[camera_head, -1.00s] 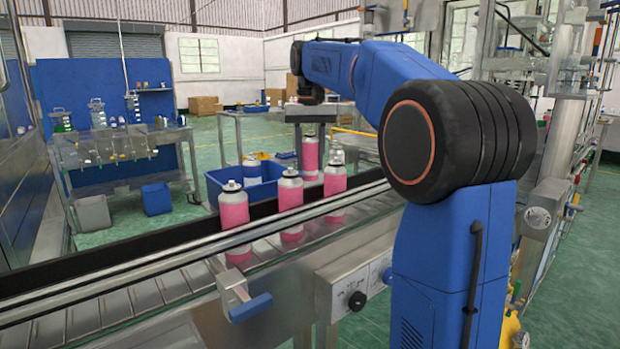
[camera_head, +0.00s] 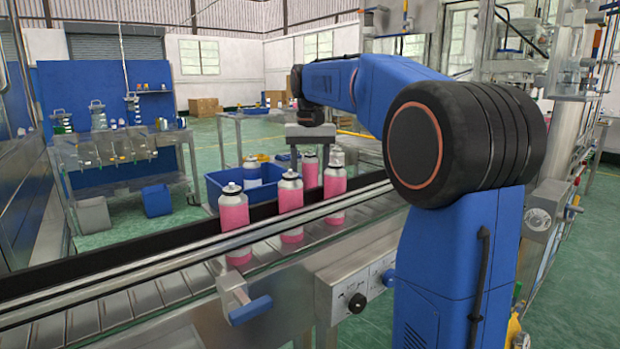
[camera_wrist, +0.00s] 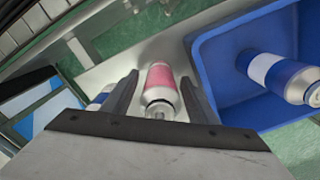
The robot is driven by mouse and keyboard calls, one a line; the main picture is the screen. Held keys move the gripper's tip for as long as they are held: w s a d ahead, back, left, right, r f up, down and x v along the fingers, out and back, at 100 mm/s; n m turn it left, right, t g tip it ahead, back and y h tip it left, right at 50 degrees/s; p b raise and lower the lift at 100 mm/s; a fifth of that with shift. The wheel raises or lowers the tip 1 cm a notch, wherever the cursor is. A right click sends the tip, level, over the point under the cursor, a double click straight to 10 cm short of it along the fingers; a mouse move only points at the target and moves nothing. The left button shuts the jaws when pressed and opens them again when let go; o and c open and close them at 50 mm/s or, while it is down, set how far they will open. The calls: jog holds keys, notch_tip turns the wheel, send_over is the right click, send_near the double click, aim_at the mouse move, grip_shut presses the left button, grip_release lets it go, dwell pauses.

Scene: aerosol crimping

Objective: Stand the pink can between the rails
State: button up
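A pink can (camera_head: 310,172) with a silver top stands upright below my gripper (camera_head: 308,152), behind the black rail (camera_head: 130,250), which hides its foot. In the wrist view the same pink can (camera_wrist: 160,78) lies between the two fingers of my gripper (camera_wrist: 160,76), with a visible gap on each side; the fingers look open and do not visibly touch it. Three other pink cans stand upright in a row on the conveyor: a left one (camera_head: 234,210), a middle one (camera_head: 291,198) and a right one (camera_head: 335,183). The silver front rail (camera_head: 150,270) runs along the near side.
A blue bin (camera_head: 215,190) stands behind the conveyor with a blue-and-white can (camera_head: 252,170) in it. In the wrist view the bin (camera_wrist: 215,70) is close to my right finger. The conveyor (camera_head: 90,315) is clear at the left.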

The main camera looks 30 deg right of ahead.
notch_tip(320, 180, up, 12)
jog(key=shift+r, duration=0.15)
dwell(0.7)
dwell(0.4)
